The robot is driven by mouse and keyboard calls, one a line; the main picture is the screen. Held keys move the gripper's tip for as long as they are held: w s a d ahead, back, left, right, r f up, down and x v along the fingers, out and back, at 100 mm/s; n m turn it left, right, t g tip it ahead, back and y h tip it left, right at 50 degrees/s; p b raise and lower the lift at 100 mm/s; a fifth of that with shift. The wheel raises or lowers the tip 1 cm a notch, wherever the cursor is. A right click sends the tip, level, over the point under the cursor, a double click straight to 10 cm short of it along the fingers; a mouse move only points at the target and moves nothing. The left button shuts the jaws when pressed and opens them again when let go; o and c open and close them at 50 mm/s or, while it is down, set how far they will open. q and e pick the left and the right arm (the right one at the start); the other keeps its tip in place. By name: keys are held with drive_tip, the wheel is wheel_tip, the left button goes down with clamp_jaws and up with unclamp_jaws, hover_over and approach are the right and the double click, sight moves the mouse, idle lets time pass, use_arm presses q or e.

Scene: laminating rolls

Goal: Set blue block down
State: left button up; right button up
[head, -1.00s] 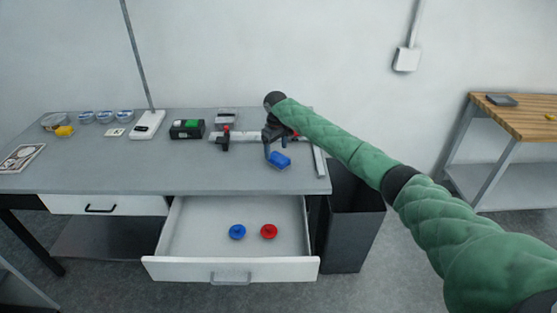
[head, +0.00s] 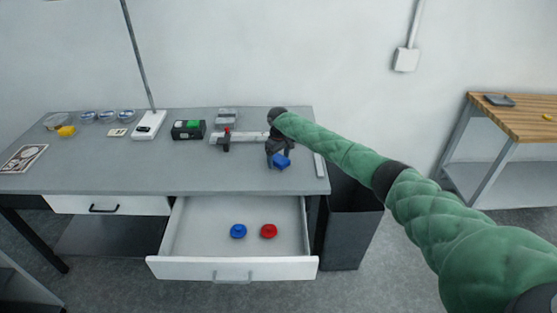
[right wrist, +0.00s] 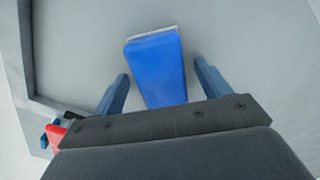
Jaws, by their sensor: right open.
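The blue block (head: 282,162) lies on the grey desk (head: 110,165), toward its right end. In the right wrist view the blue block (right wrist: 157,68) sits between the two spread fingers, with a gap on each side. My right gripper (head: 277,155) is open around the block at desk height, and its fingers (right wrist: 160,85) touch neither side of it. My left gripper is not in view.
An open drawer (head: 232,268) below holds a blue round piece (head: 238,231) and a red round piece (head: 269,231). A rail tool with a red knob (head: 227,138) lies behind the gripper. A dark bin (head: 350,225) stands right of the desk. The desk's front middle is clear.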

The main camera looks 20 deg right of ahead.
drive_tip(key=shift+f, duration=0.25)
drive_tip(key=c, duration=1.1)
drive_tip(key=shift+r, duration=0.1)
